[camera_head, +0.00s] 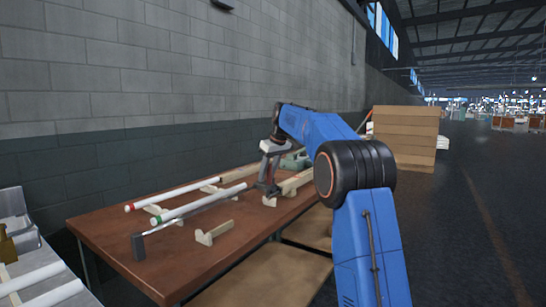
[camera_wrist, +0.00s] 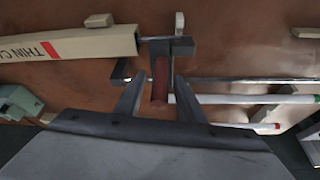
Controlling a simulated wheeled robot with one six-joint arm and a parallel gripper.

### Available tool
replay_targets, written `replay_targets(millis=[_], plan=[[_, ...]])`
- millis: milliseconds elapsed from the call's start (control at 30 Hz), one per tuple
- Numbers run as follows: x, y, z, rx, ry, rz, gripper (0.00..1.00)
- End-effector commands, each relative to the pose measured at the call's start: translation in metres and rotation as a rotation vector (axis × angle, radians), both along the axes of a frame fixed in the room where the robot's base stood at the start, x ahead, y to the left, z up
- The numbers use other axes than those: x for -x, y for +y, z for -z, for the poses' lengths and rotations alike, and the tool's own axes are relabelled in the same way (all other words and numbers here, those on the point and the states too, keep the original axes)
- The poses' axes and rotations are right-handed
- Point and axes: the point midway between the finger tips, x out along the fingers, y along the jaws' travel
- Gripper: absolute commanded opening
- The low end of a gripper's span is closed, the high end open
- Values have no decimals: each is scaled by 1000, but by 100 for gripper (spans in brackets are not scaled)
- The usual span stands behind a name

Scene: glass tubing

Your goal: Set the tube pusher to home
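The tube pusher shows in the wrist view as a dark grey block (camera_wrist: 172,47) with a reddish-brown handle (camera_wrist: 160,82). It sits by a thin metal rail (camera_wrist: 250,80). My gripper (camera_wrist: 159,79) is open, with one finger on each side of the handle and visible gaps between. In the head view my gripper (camera_head: 267,188) is low over the far part of the brown table (camera_head: 125,235); the pusher is hard to make out there. Contact with the handle cannot be told.
White tubes with red (camera_head: 170,195) and green (camera_head: 190,208) ends lie on cream supports (camera_head: 215,233). A grey end block (camera_head: 138,247) stands at the table's near end. A long carton (camera_wrist: 70,44) lies left in the wrist view. Stacked cardboard (camera_head: 403,140) stands beyond the table.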

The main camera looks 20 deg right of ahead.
Motion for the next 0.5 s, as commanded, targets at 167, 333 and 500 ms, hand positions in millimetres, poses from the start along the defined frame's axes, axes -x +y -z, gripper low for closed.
replay_targets(millis=[167, 333, 500], plan=[[10, -5, -29, 1, -5, 1, 36], [22, -10, -61, 1, -5, 1, 36], [34, -16, -92, 1, -5, 2, 36]])
